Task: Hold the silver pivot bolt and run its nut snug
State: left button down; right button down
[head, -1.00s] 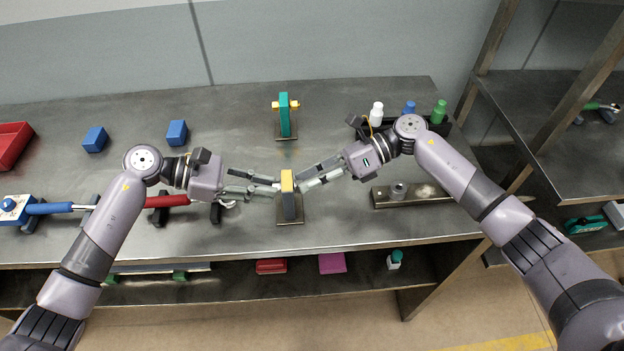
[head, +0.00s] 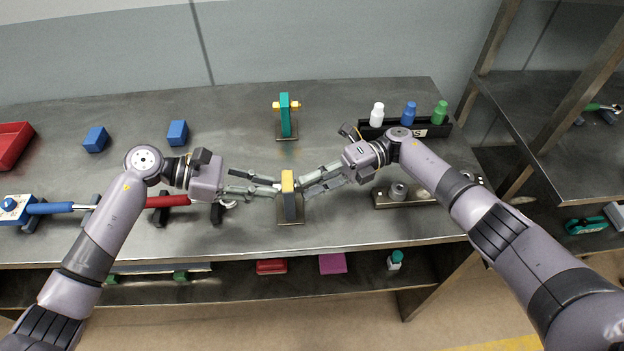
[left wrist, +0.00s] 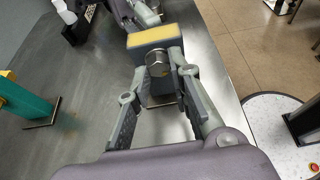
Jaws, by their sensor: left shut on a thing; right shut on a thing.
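The near stand (head: 290,206) is an upright grey plate with a yellow top on a small base; it also shows in the left wrist view (left wrist: 152,38). The silver pivot bolt's hex head (left wrist: 159,66) faces my left wrist camera on the plate's left side. My left gripper (head: 279,189) is shut on that head, one finger on each side. My right gripper (head: 302,187) is shut at the plate's opposite side, where the nut sits. The nut is hidden by the fingers, so its gap to the plate cannot be told.
A teal stand (head: 285,118) with a yellow bolt is behind. A black rack (head: 437,130) with white, blue and green bottles is back right. A metal bar with round sockets (head: 400,191) lies under my right arm. Blue blocks (head: 177,132) and red- and blue-handled tools are left.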

jog(key=shift+w+d+f+m, duration=0.1)
jog(key=shift+d+m, duration=0.05)
jog(key=shift+m, duration=0.45)
jog(key=shift+y, duration=0.3)
jog(key=c, duration=1.7)
grip_release()
jog(key=shift+d, duration=0.1)
jog(key=shift+o, duration=1.3)
jog(key=shift+v, duration=3.6)
